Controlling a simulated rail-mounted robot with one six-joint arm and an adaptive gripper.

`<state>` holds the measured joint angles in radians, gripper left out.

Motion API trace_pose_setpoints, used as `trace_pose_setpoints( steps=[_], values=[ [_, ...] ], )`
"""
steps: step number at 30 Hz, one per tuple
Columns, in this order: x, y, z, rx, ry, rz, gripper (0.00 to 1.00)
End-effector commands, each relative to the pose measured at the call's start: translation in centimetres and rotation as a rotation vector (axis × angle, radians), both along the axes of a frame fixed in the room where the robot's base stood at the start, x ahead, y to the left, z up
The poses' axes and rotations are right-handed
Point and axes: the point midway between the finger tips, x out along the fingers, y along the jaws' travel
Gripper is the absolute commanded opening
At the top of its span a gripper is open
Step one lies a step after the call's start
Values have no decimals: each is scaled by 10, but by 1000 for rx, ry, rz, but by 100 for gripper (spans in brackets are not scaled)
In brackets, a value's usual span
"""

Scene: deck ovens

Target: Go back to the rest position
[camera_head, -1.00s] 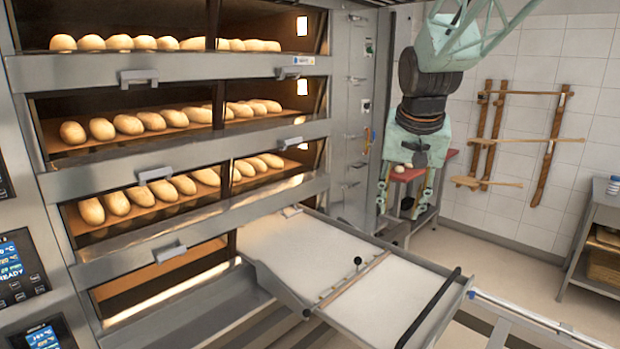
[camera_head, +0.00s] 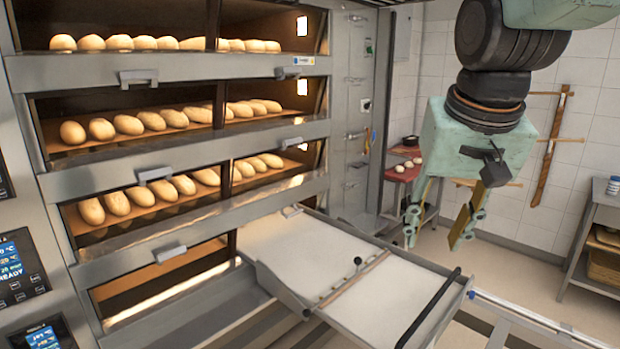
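My gripper (camera_head: 434,242) hangs at the right of the view, fingers pointing down. Its two fingers are spread apart with nothing between them. It is in the air to the right of the deck oven (camera_head: 185,207) and above the far right part of the white loader board (camera_head: 313,247). The fingers do not appear to touch anything. My dark wrist joints and pale green arm reach up out of the top of the picture.
Long loaves (camera_head: 118,203) lie on several oven decks. The loader has a black handle bar (camera_head: 428,308). A red-topped stand (camera_head: 404,172) with pale dough pieces stands behind my gripper. Peels (camera_head: 550,150) hang on the tiled wall. A grey table (camera_head: 598,215) stands at the far right.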

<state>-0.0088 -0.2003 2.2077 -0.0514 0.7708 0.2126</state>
Motion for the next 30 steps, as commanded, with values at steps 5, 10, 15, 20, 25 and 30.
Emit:
trace_pose_setpoints(
  steps=[5, 10, 15, 20, 25, 30],
  values=[
    [-37, 1, 1, -4, 2, 23, 35],
    [-71, 1, 0, -9, 5, 46, 35],
    [-105, 2, -4, -13, 8, 70, 35],
    [-136, 3, -9, -17, 11, 91, 35],
    [-169, 4, -16, -20, 16, 114, 35],
    [-200, 6, -25, -24, 18, 138, 35]
  ],
)
